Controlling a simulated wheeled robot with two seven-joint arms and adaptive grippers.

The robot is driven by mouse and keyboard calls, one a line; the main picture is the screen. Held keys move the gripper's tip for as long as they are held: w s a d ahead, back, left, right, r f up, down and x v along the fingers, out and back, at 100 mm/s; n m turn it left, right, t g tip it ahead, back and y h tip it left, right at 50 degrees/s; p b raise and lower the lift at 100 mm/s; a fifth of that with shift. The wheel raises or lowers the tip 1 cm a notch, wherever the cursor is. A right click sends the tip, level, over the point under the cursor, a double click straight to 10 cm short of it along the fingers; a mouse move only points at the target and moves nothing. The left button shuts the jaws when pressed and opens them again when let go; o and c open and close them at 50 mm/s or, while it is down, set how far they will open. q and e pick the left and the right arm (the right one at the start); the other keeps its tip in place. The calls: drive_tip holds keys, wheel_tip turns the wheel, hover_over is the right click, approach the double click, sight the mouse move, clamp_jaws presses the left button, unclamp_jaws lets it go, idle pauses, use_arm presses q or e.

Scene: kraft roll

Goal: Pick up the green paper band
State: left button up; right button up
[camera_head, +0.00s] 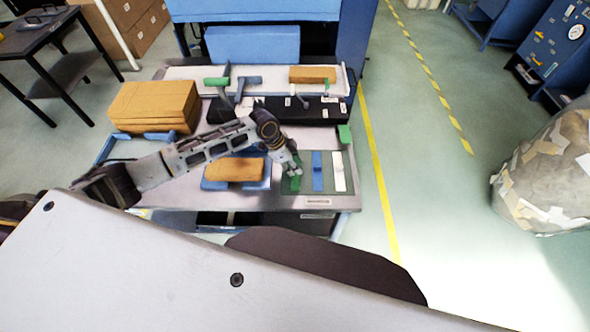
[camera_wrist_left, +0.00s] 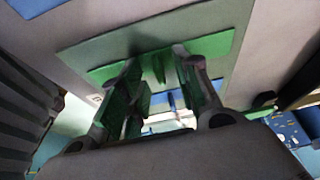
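The green paper band (camera_head: 296,184) lies on the dull green mat (camera_head: 349,189) at the front right of the worktable, partly hidden by my left gripper (camera_head: 293,168). My right gripper is not in view.
Beside the green band lie a blue band (camera_head: 317,172) and a white band (camera_head: 338,172). A brown stack (camera_head: 235,169) sits left of the mat. A black bar (camera_head: 290,110) crosses the table behind. A larger brown stack (camera_head: 153,104) stands back left.

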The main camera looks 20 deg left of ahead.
use_arm(q)
clamp_jaws()
drive_tip(key=shift+r, duration=0.1)
idle(0.3)
wheel_tip(320, 180, up, 10)
idle(0.7)
idle(0.3)
